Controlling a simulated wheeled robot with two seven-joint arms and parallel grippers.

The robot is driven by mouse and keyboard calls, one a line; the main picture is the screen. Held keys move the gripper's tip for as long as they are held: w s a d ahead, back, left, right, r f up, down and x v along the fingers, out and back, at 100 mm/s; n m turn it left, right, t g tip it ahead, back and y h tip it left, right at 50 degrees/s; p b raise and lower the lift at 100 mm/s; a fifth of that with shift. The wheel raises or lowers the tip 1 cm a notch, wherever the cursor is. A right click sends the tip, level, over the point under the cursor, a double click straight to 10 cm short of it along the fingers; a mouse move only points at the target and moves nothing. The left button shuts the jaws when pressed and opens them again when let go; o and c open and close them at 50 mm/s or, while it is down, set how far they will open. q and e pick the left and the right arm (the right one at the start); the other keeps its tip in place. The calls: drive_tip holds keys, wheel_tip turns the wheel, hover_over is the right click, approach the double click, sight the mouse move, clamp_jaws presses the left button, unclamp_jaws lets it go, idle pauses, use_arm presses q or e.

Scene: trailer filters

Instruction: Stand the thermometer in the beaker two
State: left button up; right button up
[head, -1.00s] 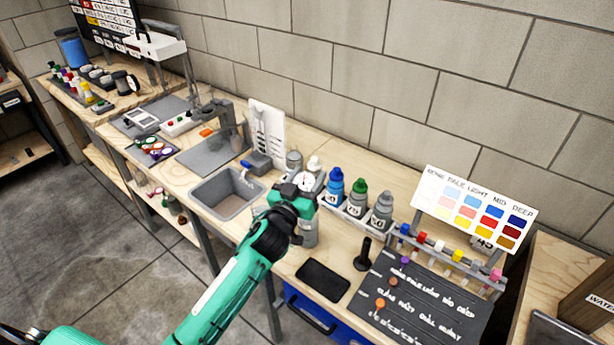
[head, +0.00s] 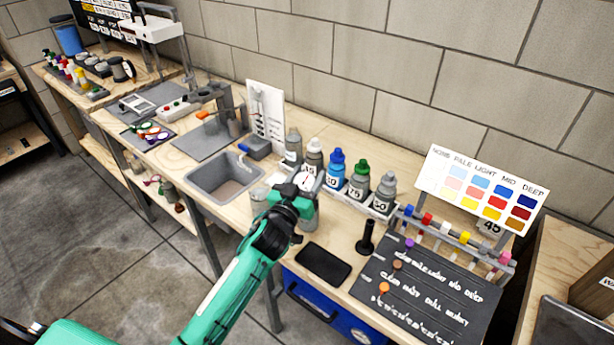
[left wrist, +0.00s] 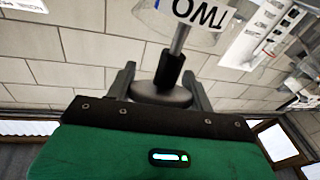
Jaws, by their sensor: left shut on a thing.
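My left gripper (head: 296,198) is shut on the thermometer, above the bench right of the sink. In the left wrist view the fingers (left wrist: 160,90) close around the thermometer's round grey head (left wrist: 160,94). My right gripper is not in view.
Several capped bottles stand in a rack (head: 381,209) just right of the gripper. The sink (head: 194,182) is to the left. A black slab (head: 323,264), a dark upright stand (head: 366,240) and a lettered dark board (head: 425,292) lie to the right.

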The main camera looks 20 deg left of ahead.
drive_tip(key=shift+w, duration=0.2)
use_arm(q)
drive_tip(key=o, duration=0.9)
drive_tip(key=shift+o, duration=0.8)
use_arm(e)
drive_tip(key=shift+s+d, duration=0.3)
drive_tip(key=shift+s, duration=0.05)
use_arm(q)
drive_tip(key=shift+s+f, duration=0.1)
drive_tip(key=shift+s, duration=0.15)
drive_tip(key=s+a+f+b, duration=0.1)
drive_tip(key=s+a+b, duration=0.1)
drive_tip(key=s, duration=1.1)
drive_tip(key=shift+f+b, duration=0.4)
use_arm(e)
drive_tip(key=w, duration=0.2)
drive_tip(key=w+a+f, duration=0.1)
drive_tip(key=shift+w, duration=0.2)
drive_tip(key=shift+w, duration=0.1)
